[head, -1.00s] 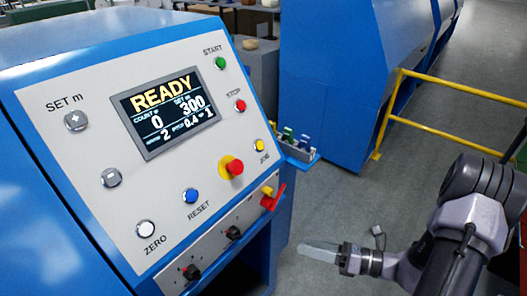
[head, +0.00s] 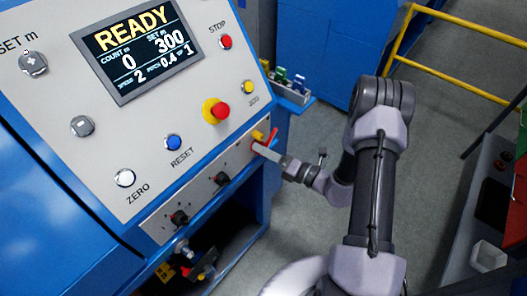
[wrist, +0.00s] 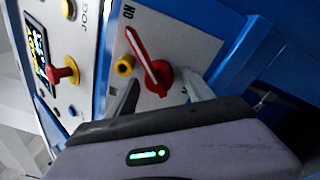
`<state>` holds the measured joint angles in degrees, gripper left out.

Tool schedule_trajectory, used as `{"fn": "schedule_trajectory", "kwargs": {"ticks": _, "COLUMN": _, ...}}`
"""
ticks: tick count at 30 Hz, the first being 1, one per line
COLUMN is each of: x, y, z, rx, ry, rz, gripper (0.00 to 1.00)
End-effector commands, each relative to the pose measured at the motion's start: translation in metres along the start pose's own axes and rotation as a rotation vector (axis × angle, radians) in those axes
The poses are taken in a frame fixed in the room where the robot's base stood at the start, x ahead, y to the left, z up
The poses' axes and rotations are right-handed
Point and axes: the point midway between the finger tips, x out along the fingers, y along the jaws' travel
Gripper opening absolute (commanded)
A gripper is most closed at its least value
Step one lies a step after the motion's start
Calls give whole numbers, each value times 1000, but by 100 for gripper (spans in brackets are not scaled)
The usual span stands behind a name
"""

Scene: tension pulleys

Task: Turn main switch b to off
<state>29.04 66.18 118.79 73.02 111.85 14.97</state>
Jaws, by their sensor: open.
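The main switch is a red rotary handle (wrist: 158,78) with a white line along it, on the white panel. In the wrist view its lever points up and left toward the ON label (wrist: 130,12). A second label near the left finger is partly hidden and unreadable. In the head view the switch (head: 270,142) is at the right end of the lower strip. My gripper (wrist: 162,92) is open, its fingers on either side of the red handle's hub; contact cannot be told. In the head view my gripper (head: 264,152) is right at the switch.
A red emergency stop (head: 217,110) on yellow and the blue RESET button (head: 173,142) are nearby. Black knobs (head: 222,179) line the lower strip. A yellow railing (head: 400,40) stands behind; grey floor lies between.

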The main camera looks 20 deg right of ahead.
Motion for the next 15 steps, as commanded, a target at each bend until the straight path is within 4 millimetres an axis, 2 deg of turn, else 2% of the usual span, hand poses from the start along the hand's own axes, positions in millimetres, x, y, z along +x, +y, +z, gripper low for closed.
{"fn": "schedule_trajectory", "kwargs": {"ticks": 3, "x": 6, "y": 1, "z": 0, "rx": -1, "ry": 1, "rz": 1, "gripper": 60}}
{"fn": "schedule_trajectory", "kwargs": {"ticks": 10, "x": 7, "y": 1, "z": 0, "rx": -1, "ry": 1, "rz": 1, "gripper": 60}}
{"fn": "schedule_trajectory", "kwargs": {"ticks": 11, "x": 7, "y": 1, "z": 0, "rx": -1, "ry": 1, "rz": 1, "gripper": 58}}
{"fn": "schedule_trajectory", "kwargs": {"ticks": 15, "x": 7, "y": 1, "z": 0, "rx": -1, "ry": 1, "rz": 1, "gripper": 31}}
